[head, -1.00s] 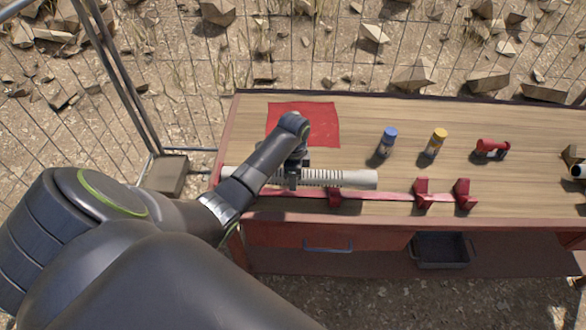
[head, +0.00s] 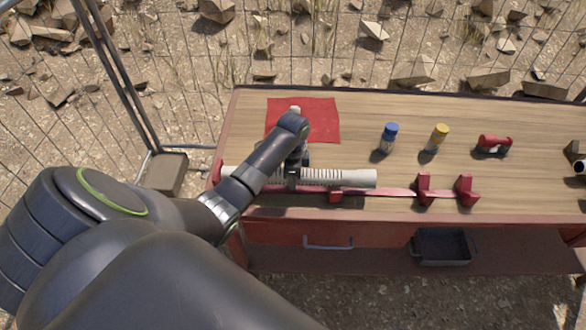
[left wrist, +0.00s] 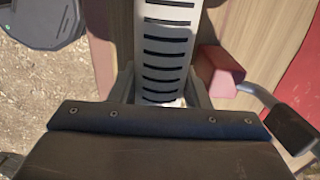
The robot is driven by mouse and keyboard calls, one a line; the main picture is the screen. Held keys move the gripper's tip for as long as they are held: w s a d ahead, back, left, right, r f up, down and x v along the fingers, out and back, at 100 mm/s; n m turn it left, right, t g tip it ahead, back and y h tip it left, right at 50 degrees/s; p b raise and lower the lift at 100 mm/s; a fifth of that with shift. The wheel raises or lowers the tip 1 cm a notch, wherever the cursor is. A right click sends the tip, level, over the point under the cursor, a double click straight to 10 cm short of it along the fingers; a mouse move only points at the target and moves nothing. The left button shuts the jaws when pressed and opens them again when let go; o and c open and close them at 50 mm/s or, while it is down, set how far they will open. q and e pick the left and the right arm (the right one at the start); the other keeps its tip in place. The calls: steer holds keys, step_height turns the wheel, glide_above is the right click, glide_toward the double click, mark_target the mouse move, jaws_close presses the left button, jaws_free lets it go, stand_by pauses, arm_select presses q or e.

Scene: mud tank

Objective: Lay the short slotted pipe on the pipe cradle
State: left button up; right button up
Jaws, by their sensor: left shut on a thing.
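The short slotted pipe (head: 345,178), pale grey with dark slots, lies crosswise near the bench's front left. My left gripper (head: 294,174) is shut on it around its middle; the left wrist view shows the slotted pipe (left wrist: 168,55) between the fingers (left wrist: 160,88). The red pipe cradle (head: 390,192) is a long strip with upright blocks along the front of the bench. The pipe's right part is over or just behind the cradle's left part and hides some of it. I cannot tell whether the pipe touches the cradle. My right gripper is not in view.
A red cloth (head: 320,115) lies behind the pipe. A blue-capped bottle (head: 388,138), a yellow-capped bottle (head: 436,138) and a red item (head: 494,144) stand toward the right. A dark tray (head: 442,246) is on the shelf below. A wire fence runs behind the bench.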

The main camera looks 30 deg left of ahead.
arm_select(q)
steer(key=shift+f, duration=0.45)
stand_by(0.5)
steer(key=o, duration=1.3)
step_height(320, 180, up, 12)
steer(key=shift+r, duration=0.25)
steer(key=shift+r+p, duration=2.45)
steer(key=shift+p, duration=0.05)
